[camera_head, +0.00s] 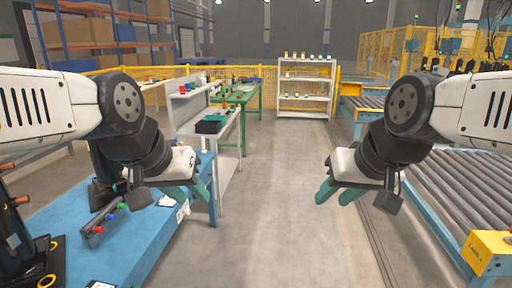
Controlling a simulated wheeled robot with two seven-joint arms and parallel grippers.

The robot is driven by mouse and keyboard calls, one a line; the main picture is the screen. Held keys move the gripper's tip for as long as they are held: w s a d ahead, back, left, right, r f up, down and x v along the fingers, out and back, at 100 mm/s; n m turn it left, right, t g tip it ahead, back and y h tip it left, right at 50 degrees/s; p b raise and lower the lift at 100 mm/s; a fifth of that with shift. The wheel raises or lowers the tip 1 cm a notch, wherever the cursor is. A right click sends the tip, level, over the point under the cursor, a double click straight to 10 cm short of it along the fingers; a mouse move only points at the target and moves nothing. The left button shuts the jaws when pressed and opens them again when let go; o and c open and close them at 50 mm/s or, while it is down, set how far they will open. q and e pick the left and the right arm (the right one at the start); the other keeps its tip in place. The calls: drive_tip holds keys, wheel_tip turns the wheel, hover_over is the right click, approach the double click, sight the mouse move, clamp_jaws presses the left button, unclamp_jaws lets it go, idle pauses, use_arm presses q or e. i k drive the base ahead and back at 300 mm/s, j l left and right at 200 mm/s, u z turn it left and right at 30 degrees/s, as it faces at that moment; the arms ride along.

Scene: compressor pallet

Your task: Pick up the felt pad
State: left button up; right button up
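I cannot make out a felt pad for certain in the head view. My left gripper (193,195) hangs over the right edge of the blue table (150,262), its teal fingers apart with nothing seen between them. It hides part of the table top. My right gripper (337,195) hangs over the bare floor of the aisle, its teal fingers apart and empty.
A strip with coloured knobs (104,222) lies on the blue table. A grey bench (222,130) with a black bin (210,125) stands beyond. A green table (240,95) and white shelf (305,90) stand further back. A roller conveyor (470,190) runs right. The aisle is clear.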

sight(204, 152)
drive_tip(key=i+l+z, duration=0.1)
drive_tip(key=i, duration=0.85)
drive_tip(key=i+l+z, duration=0.1)
drive_tip(key=i, duration=0.9)
drive_tip(key=i+u, duration=0.15)
drive_tip(key=i, duration=0.3)
drive_tip(key=i+l+u, duration=0.2)
drive_tip(key=i, duration=0.2)
drive_tip(key=i+u, duration=0.2)
drive_tip(key=u, duration=0.25)
drive_tip(key=i+u, duration=0.25)
drive_tip(key=u, duration=0.15)
drive_tip(key=i+l+u, duration=0.1)
drive_tip(key=u, duration=0.35)
drive_tip(key=i+u, duration=0.2)
drive_tip(key=u, duration=0.15)
drive_tip(key=i+l+u, duration=0.3)
drive_tip(key=k+j, duration=0.1)
